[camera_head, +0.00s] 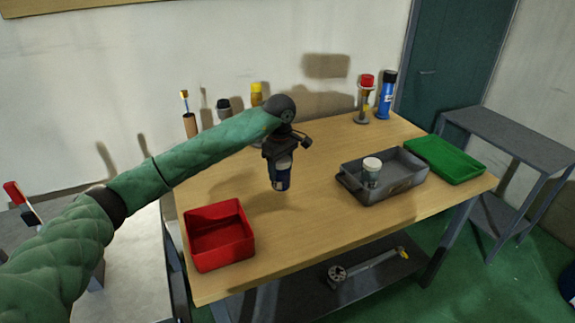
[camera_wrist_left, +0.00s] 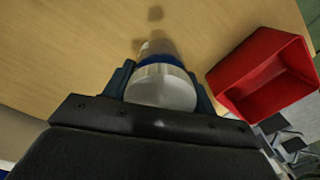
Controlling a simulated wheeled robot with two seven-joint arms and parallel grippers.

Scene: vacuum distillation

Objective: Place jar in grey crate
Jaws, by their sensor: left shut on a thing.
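My left gripper (camera_head: 280,158) is shut on a jar (camera_head: 281,179) with a dark blue band. It holds the jar over the middle of the table, apparently above the surface. In the left wrist view, the jar's white lid (camera_wrist_left: 161,90) faces the camera between the two fingers of the left gripper (camera_wrist_left: 160,84). The grey crate (camera_head: 403,185) sits to the right of the held jar on the table. Another jar with a pale lid (camera_head: 372,165) stands upright in its left part. My right gripper is not in view.
A red crate (camera_head: 220,253) lies at the table's front left; it also shows in the left wrist view (camera_wrist_left: 262,75). A green tray (camera_head: 445,159) lies right of the grey crate. Several bottles, including a blue one (camera_head: 385,98), stand along the back. The wooden table between the crates is clear.

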